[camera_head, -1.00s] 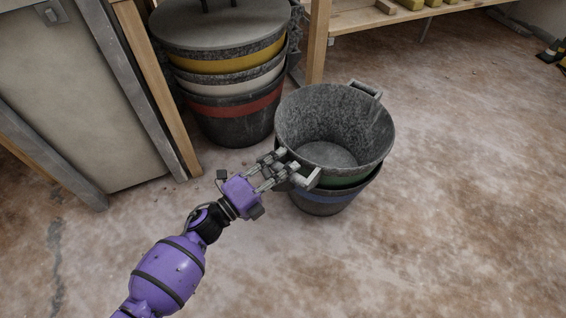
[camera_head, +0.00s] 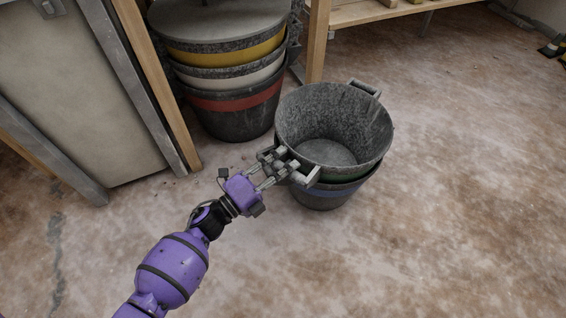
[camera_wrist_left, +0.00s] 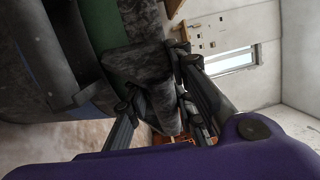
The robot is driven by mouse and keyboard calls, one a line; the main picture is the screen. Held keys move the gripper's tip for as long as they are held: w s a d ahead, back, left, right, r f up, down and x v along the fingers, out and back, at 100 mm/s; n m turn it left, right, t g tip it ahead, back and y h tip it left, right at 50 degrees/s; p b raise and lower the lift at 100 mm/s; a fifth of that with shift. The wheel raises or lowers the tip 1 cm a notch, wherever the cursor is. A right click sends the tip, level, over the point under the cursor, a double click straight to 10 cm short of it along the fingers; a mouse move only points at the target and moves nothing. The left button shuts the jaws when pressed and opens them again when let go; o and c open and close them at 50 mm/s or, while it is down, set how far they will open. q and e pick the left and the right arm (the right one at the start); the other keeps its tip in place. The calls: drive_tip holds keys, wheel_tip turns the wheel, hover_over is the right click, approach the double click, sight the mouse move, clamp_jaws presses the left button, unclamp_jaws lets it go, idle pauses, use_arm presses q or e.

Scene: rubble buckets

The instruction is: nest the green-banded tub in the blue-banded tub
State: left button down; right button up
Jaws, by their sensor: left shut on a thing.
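The green-banded tub (camera_head: 350,112) is grey, speckled and empty, with its mouth facing up. It sits inside the blue-banded tub (camera_head: 322,196), whose lower wall and blue band show below it. A strip of green band shows just above the lower tub's rim; how deep it sits inside is hidden. My left gripper (camera_head: 291,168) is shut on the near-left handle of the green-banded tub. In the left wrist view, the fingers (camera_wrist_left: 155,82) close around that grey handle, next to the green band (camera_wrist_left: 102,24). My right gripper is not in view.
A lidded stack of tubs with yellow, white and red bands (camera_head: 232,105) stands behind to the left. A grey panel with a wooden post (camera_head: 150,80) is at far left. A wooden shelf (camera_head: 375,14) is at the back.

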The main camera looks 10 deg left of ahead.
use_arm(q)
drive_tip(key=shift+f, duration=0.2)
drive_tip(key=c, duration=1.4)
unclamp_jaws()
drive_tip(key=shift+f, duration=0.3)
drive_tip(key=v, duration=1.2)
drive_tip(key=shift+r, duration=0.2)
